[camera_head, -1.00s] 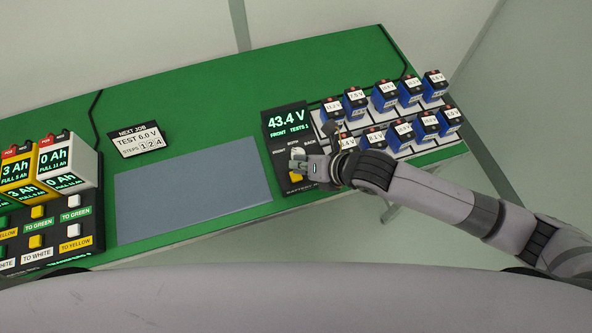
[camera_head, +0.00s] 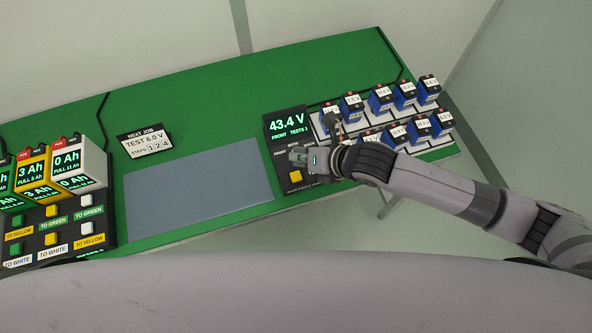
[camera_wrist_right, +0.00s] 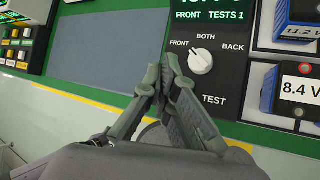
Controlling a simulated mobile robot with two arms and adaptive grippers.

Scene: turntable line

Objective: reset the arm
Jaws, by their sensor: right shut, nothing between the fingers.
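My right gripper (camera_head: 297,157) is shut and empty over the battery tester (camera_head: 287,123) at the right part of the green table. In the right wrist view the closed fingertips (camera_wrist_right: 168,75) are in front of the tester panel, just left of its white knob (camera_wrist_right: 200,61), which is labelled FRONT, BOTH and BACK. I cannot tell whether they touch the panel. The tester's display reads 43.4 V, FRONT, TESTS 1. A yellow button (camera_head: 267,175) shows below the gripper in the head view. My left gripper is not in view.
Blue batteries (camera_head: 381,99) stand in two rows on a white rack right of the tester. A grey mat (camera_head: 200,190) lies bare in the middle. A NEXT JOB card (camera_head: 145,141) reads TEST 6.0 V. A panel with coloured buttons (camera_head: 52,240) and battery boxes (camera_head: 80,166) stands left.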

